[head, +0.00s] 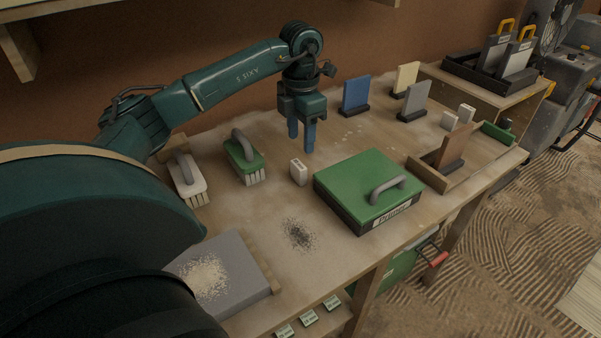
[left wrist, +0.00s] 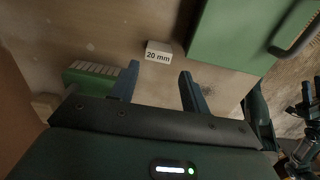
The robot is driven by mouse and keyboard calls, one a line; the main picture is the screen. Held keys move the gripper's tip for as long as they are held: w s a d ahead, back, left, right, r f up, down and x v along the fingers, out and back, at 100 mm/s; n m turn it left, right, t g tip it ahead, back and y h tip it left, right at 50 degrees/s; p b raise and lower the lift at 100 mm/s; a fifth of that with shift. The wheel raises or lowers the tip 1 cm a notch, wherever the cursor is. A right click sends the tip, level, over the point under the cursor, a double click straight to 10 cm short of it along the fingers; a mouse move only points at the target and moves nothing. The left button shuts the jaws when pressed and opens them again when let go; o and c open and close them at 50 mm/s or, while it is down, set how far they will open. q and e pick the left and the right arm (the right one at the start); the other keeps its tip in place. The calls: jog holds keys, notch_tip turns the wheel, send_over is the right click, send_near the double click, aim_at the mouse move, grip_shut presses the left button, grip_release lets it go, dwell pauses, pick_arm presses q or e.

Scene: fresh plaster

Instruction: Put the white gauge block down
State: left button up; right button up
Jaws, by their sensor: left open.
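The small white gauge block (head: 299,172) stands on the workbench, left of the green case. In the left wrist view the block (left wrist: 158,53) shows a "20 mm" label and lies just beyond the fingertips, roughly centred between them. My left gripper (head: 301,143) points down above and slightly behind the block. Its blue fingers are apart with nothing between them, and they also show in the left wrist view (left wrist: 158,75).
A green case (head: 350,181) with a grey handle stands right of the block. A green-backed brush (head: 243,156) and a white brush (head: 186,177) stand left. Dark powder (head: 298,234) lies in front.

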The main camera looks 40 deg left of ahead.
aim_at(299, 164)
pick_arm(q)
jog(key=f, duration=0.9)
jog(key=shift+s+a, duration=0.1)
jog(key=shift+s, duration=0.1)
jog(key=c, duration=0.7)
jog(key=shift+r, duration=0.2)
